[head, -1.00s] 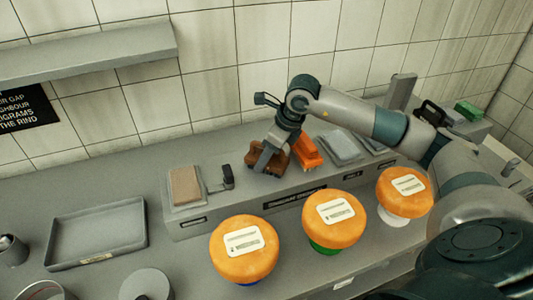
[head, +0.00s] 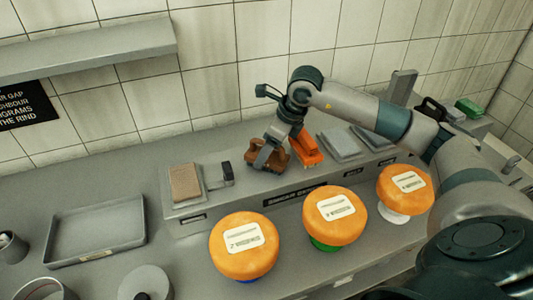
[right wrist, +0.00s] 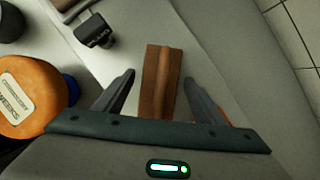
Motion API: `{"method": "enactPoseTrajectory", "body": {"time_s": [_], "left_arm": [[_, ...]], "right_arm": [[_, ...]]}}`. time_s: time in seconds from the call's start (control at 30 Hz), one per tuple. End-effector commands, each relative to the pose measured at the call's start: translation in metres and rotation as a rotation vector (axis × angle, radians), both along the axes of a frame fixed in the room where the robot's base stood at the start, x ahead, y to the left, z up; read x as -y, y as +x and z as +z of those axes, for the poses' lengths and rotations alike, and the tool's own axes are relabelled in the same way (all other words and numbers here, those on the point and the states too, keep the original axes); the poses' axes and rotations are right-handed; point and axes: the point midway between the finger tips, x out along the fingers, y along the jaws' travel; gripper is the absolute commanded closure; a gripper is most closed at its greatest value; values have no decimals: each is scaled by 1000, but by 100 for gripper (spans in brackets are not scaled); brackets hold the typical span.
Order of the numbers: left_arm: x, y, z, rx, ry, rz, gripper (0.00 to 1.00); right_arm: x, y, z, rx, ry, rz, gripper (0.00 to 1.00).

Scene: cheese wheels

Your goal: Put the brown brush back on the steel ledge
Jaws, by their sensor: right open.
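The brown brush (head: 276,160) is on the steel ledge (head: 237,203), left of an orange brush (head: 306,150). My right gripper (head: 266,159) is at the brown brush, pointing down. In the right wrist view the brown brush (right wrist: 161,80) lies between the two spread fingers of my right gripper (right wrist: 159,82), with a gap on each side. The gripper is open. The fingers and arm hide part of the brush in the head view. My left gripper is not in view.
Several orange cheese wheels (head: 244,246) stand in front of the ledge. A small black-and-grey item (head: 226,174) and a brown pad (head: 185,181) are on the ledge to the left. A grey tray (head: 52,258) lies further left. A shelf (head: 90,54) hangs above.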

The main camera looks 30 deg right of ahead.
Motion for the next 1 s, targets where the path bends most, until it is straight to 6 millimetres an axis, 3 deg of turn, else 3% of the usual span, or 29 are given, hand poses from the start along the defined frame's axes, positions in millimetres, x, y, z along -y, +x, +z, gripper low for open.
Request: {"method": "enactPoseTrajectory", "body": {"time_s": [0.6, 1.0], "left_arm": [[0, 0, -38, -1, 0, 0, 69], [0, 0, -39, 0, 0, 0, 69]], "right_arm": [[19, -32, 89, 2, -2, -2, 36], [21, -36, 100, 0, -1, 0, 36]]}}
